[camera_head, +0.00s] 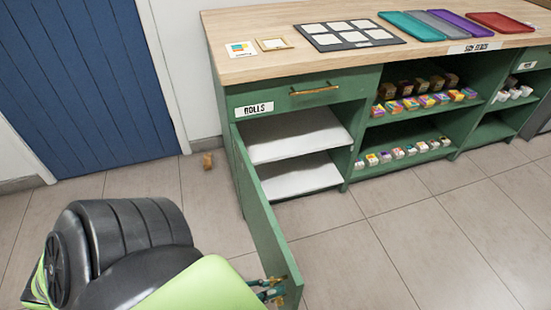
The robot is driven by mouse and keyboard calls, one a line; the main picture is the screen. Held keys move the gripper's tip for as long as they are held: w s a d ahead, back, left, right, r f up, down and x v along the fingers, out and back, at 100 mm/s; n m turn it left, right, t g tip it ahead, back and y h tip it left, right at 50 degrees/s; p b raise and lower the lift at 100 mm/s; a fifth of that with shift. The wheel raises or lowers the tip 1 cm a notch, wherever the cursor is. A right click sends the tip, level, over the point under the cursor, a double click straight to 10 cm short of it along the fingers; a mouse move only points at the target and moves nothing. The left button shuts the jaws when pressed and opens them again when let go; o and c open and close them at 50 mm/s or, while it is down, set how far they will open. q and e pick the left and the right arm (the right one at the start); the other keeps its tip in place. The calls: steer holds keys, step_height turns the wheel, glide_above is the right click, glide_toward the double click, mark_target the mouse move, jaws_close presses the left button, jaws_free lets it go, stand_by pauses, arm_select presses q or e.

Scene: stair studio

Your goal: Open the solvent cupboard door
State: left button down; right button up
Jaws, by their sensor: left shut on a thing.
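The green cupboard door (260,215) stands wide open, swung out toward me from the left side of the green cabinet. Its free end is near the bottom of the view. My left gripper (270,290) is at that end, shut on the door's brass handle (279,283), which is partly hidden by the fingers. Behind the door, the open cupboard shows two white shelves (300,136), with nothing seen on them. My right gripper is not in view.
Above the cupboard is a drawer (312,92) with a brass pull and a label reading "ROLLS". Open shelves (425,110) with small colourful boxes are to the right. A small brown object (207,161) lies on the floor left of the cabinet. The tiled floor (400,240) at right is clear.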

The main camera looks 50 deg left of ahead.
arm_select(q)
steer(key=shift+s, duration=0.2)
steer(key=c, duration=1.2)
jaws_free()
steer(key=shift+o, duration=0.2)
steer(key=v, duration=1.2)
steer(key=shift+a, duration=0.1)
